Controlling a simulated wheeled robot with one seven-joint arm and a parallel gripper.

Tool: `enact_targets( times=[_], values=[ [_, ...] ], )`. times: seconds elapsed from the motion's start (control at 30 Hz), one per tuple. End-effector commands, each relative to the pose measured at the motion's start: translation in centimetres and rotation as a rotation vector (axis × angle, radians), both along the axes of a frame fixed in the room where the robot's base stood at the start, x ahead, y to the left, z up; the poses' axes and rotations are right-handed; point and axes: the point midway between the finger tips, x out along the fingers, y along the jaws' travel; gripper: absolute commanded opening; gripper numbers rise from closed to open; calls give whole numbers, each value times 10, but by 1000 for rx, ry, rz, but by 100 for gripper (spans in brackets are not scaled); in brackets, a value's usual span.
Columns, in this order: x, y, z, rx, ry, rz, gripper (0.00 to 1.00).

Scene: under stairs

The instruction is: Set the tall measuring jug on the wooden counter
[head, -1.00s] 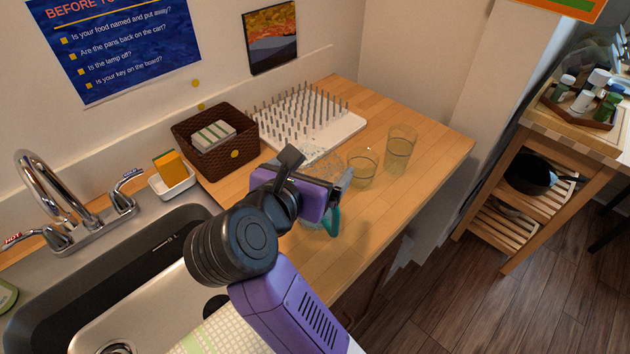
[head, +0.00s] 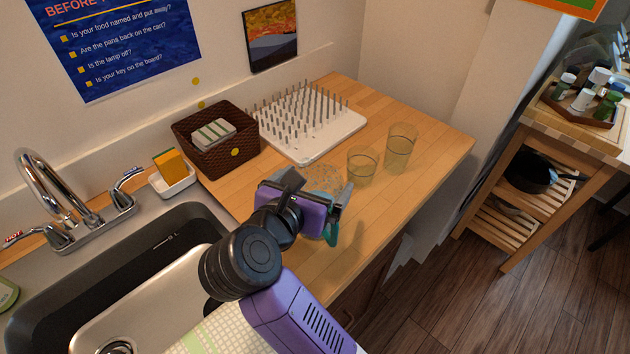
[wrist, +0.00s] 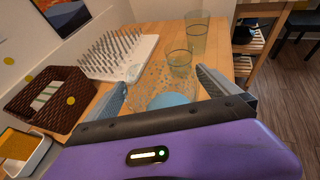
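A clear, speckled vessel with a blue-tinted bottom, apparently the measuring jug (wrist: 163,78), stands between the fingers of my gripper (wrist: 163,84) in the wrist view. The fingers lie against its two sides. In the head view its speckled rim (head: 322,177) shows just beyond my gripper (head: 338,198), with a teal part below. The gripper and arm hide most of its body. It is over the wooden counter (head: 400,200); I cannot tell whether its base touches the wood.
A short glass (head: 362,165) and a taller glass (head: 399,147) stand close by on the right. A white pegged drying rack (head: 335,135) lies behind, a brown basket (head: 222,157) to the left. The sink (head: 150,270) is at lower left. The counter's right front is clear.

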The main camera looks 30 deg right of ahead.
Motion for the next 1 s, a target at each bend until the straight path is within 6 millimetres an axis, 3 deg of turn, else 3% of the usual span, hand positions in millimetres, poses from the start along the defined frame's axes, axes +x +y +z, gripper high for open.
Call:
enact_targets(
  times=[0.17, 0.7, 1.0],
  values=[
    [-1, 2, 5, 0, 0, 1, 100],
    [-60, 72, 41, 3, -3, 3, 100],
    [-72, 85, 50, 1, -1, 0, 100]
  ],
)
